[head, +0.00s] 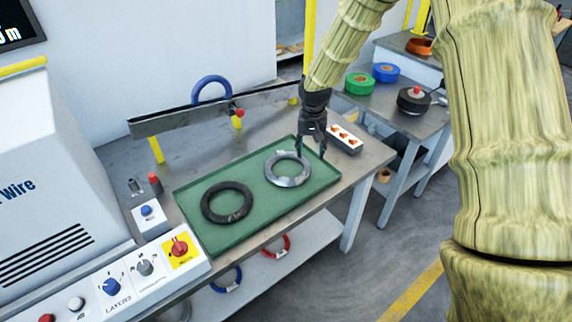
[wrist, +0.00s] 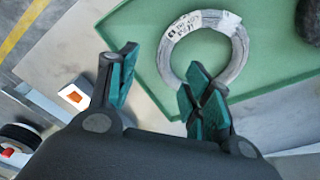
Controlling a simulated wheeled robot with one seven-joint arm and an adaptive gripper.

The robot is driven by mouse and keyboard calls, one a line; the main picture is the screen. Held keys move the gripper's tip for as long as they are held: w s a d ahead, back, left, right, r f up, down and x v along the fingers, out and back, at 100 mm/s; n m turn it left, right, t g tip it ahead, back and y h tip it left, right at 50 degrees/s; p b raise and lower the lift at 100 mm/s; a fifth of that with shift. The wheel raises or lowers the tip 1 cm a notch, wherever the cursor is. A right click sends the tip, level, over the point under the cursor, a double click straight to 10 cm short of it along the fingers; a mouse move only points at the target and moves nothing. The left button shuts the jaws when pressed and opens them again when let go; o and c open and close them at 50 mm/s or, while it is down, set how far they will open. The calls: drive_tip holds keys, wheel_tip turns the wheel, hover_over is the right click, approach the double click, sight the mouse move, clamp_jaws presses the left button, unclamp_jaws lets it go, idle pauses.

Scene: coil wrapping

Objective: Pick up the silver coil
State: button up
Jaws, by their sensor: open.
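The silver coil (head: 287,182) lies flat on the right part of a green tray (head: 258,204). In the wrist view the silver coil (wrist: 243,52) carries a white label with handwriting. My gripper (head: 312,152) is just above the coil's right side in the head view. In the wrist view my open gripper (wrist: 160,85) has teal finger pads. One finger overlaps the coil's near rim and the other is outside the coil, over the tray's edge. I cannot tell whether either finger touches the coil.
A black coil (head: 227,202) lies at the left of the same tray. A blue coil (head: 211,88) stands behind a grey rail (head: 188,112). A small box with orange switches (head: 344,138) sits right of the tray. The machine panel (head: 150,270) is at left.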

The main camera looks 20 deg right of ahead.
sight(307, 168)
drive_tip(key=shift+a+f, duration=0.2)
drive_tip(key=shift+f, duration=0.25)
drive_tip(key=f, duration=0.2)
drive_tip(key=shift+w+a+f+p, duration=0.3)
drive_tip(key=shift+w+f, duration=0.1)
drive_tip(key=shift+s+d+f, duration=0.1)
drive_tip(key=shift+s+f, duration=0.05)
drive_tip(key=shift+f, duration=0.1)
drive_tip(key=shift+w+f+p, duration=0.15)
drive_tip(key=shift+f+p, duration=0.4)
drive_tip(key=shift+f, duration=0.7)
drive_tip(key=shift+w+f+p, duration=0.1)
drive_tip(key=shift+f+p, duration=0.4)
drive_tip(key=shift+f, duration=0.7)
drive_tip(key=shift+d, duration=0.1)
drive_tip(key=shift+c, duration=0.2)
clamp_jaws()
